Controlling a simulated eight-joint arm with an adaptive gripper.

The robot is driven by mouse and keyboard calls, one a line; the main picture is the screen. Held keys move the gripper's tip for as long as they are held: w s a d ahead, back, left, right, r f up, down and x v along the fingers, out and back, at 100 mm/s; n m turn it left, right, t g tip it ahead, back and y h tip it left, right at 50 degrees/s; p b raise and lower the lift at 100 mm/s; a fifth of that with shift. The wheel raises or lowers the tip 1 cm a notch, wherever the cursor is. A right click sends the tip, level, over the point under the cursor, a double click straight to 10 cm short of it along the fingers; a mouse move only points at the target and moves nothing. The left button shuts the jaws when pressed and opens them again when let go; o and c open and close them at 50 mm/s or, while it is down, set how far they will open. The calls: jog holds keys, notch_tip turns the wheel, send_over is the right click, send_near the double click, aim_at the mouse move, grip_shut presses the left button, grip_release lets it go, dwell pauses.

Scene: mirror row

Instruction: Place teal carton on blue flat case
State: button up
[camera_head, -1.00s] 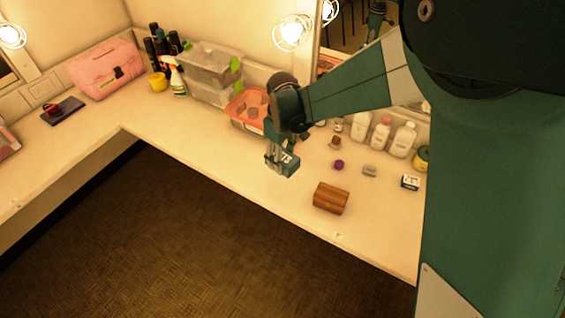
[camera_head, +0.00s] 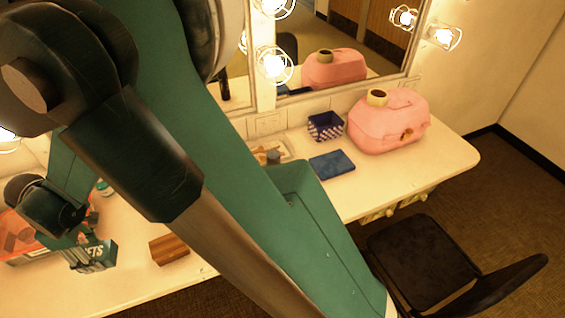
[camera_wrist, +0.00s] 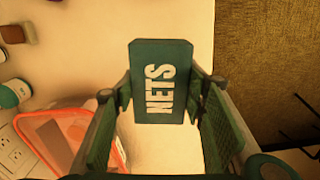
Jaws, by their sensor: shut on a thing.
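The teal carton (camera_head: 93,257) with white "NETS" lettering is at the lower left of the head view. In the wrist view the carton (camera_wrist: 150,55) sits between the two fingers. My gripper (camera_wrist: 160,88) is shut on it; my gripper (camera_head: 82,243) also shows in the head view, partly hidden by its own wrist. The carton appears held above the counter. The blue flat case (camera_head: 331,164) lies flat on the counter right of centre in the head view, its top bare. It is well to the right of my gripper, with my arm between them.
A patterned dark blue bin (camera_head: 325,126) and a pink case (camera_head: 388,125) stand close to the flat case. A tray (camera_head: 263,152) is partly hidden by my arm. A wooden block (camera_head: 169,250) is right of the carton. A mirror stands behind; a black chair (camera_head: 425,262) is in front.

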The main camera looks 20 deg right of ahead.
jog(key=shift+w+d, duration=0.1)
jog(key=w+d+m, duration=0.3)
jog(key=w+d, duration=0.4)
jog(key=d, duration=0.7)
jog(key=w+d+r+m+p, duration=0.1)
jog(key=w+d+m, duration=0.1)
jog(key=w+d, duration=0.95)
jog(key=w+d+m, duration=0.3)
jog(key=d, duration=1.5)
jog(key=s+d+m, duration=0.2)
jog(key=d, duration=1.3)
jog(key=s+d+r+m, duration=0.1)
jog(key=s+d+m, duration=0.2)
jog(key=d, duration=1.3)
jog(key=s+d+m, duration=0.2)
jog(key=d+m, duration=0.1)
jog(key=d, duration=1.2)
jog(key=shift+s+d+r+p, duration=0.35)
jog(key=shift+s+d+p, duration=0.05)
jog(key=shift+p, duration=0.05)
jog(key=shift+f+b, duration=0.4)
jog(key=shift+f, duration=2.75)
jog(key=shift+f, duration=1.85)
